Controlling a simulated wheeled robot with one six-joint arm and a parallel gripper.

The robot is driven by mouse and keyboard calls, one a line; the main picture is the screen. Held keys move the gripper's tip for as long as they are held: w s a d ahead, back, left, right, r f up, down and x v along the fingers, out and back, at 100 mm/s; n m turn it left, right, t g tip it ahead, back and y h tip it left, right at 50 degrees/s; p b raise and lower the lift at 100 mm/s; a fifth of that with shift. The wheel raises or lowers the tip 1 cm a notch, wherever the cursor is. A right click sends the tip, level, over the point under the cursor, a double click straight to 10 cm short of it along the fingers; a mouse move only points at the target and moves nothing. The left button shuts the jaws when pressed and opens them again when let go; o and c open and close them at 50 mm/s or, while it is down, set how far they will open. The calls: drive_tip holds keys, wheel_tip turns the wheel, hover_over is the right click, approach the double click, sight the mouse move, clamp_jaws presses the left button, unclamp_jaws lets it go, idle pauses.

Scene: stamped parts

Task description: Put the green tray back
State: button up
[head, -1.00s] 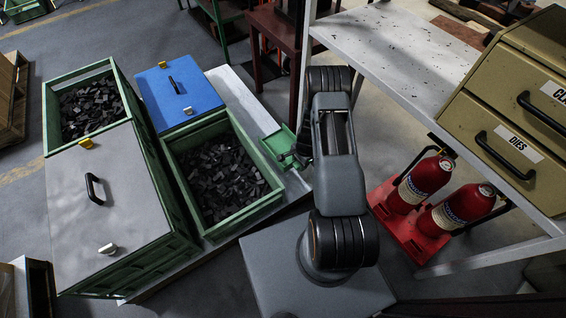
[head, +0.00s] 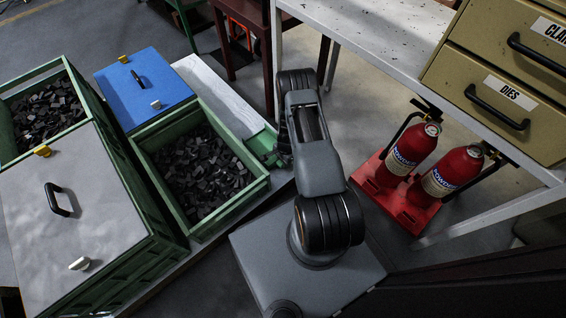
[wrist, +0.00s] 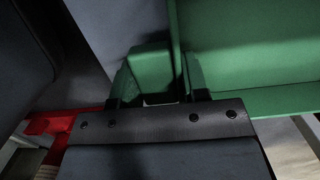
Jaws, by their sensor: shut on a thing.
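The green tray (head: 262,142) is small and partly hidden behind my arm in the head view, close to the right rim of the open green crate. In the wrist view the tray (wrist: 250,45) fills the upper right, with its wall and floor showing. My gripper (wrist: 157,82) is shut on a green block-like part at the tray's side, one finger on each side of it. In the head view my arm hides most of the gripper. I cannot tell whether the tray touches anything beneath it.
An open green crate (head: 243,190) of dark stamped parts stands left of my arm, with a blue lid (head: 145,85) behind it. A grey-lidded crate (head: 85,215) is further left. At right are red extinguishers (head: 412,148), a pale table (head: 375,30) and a drawer cabinet (head: 485,70).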

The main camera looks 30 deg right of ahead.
drive_tip(key=shift+f, duration=0.25)
drive_tip(key=shift+f, duration=0.15)
drive_tip(key=o, duration=1.1)
